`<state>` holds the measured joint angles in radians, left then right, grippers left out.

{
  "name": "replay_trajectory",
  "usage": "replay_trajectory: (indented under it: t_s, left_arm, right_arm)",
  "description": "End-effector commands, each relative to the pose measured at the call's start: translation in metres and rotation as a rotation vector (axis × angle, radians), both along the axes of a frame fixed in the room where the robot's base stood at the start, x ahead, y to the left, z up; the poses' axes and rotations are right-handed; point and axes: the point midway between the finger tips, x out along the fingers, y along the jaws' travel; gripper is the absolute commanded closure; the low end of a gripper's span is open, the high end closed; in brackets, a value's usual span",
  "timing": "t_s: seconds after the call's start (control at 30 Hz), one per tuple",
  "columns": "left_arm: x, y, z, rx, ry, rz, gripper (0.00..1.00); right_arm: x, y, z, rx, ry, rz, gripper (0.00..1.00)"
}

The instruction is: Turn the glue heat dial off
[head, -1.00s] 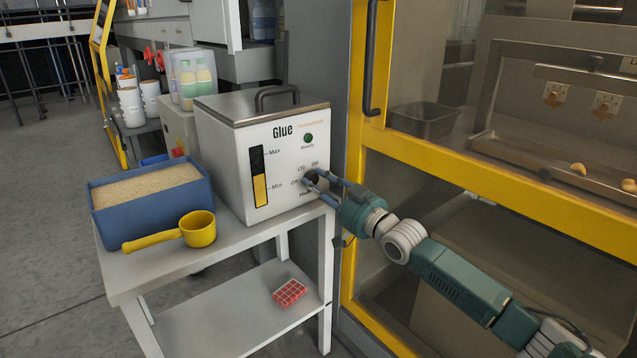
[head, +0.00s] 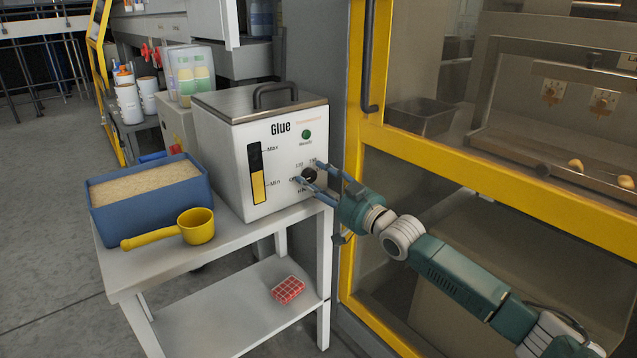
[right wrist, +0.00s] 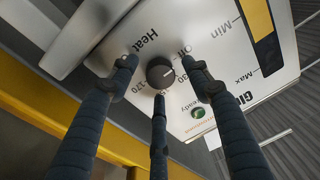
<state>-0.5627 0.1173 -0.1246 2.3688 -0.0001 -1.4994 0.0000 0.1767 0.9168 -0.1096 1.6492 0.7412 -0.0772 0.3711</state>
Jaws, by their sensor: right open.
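The white glue tank (head: 225,150) stands on the white table, its front panel facing me. Its black heat dial (head: 309,175) is low on the right of that panel, and also shows in the right wrist view (right wrist: 160,72), with a white pointer mark and the labels Heat, Off, 130 and 170 around it. I cannot tell exactly which label the mark points to. My right gripper (head: 307,171) is open at the panel. In the right wrist view its fingers (right wrist: 158,77) are spread around the dial, with gaps between them and it. My left gripper is not in view.
A blue bin of granules (head: 150,212) and a yellow scoop (head: 197,226) sit on the table left of the tank. A red item (head: 288,289) lies on the lower shelf. The yellow-framed machine door (head: 480,177) stands close on the right.

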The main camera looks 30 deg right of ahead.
Motion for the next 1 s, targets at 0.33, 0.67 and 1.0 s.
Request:
replay_trajectory:
  t_s: [0.33,0.67,1.0]
  left_arm:
    - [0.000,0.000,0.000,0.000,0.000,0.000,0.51]
    - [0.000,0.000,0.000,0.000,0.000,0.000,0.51]
    - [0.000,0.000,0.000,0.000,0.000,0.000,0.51]
  right_arm:
    - [-0.032,-0.003,-0.005,0.001,0.004,0.000,0.51]
    - [-0.086,-0.009,-0.008,-0.001,0.005,0.001,0.51]
    - [-0.117,-0.014,-0.008,0.000,0.002,-0.001,0.51]
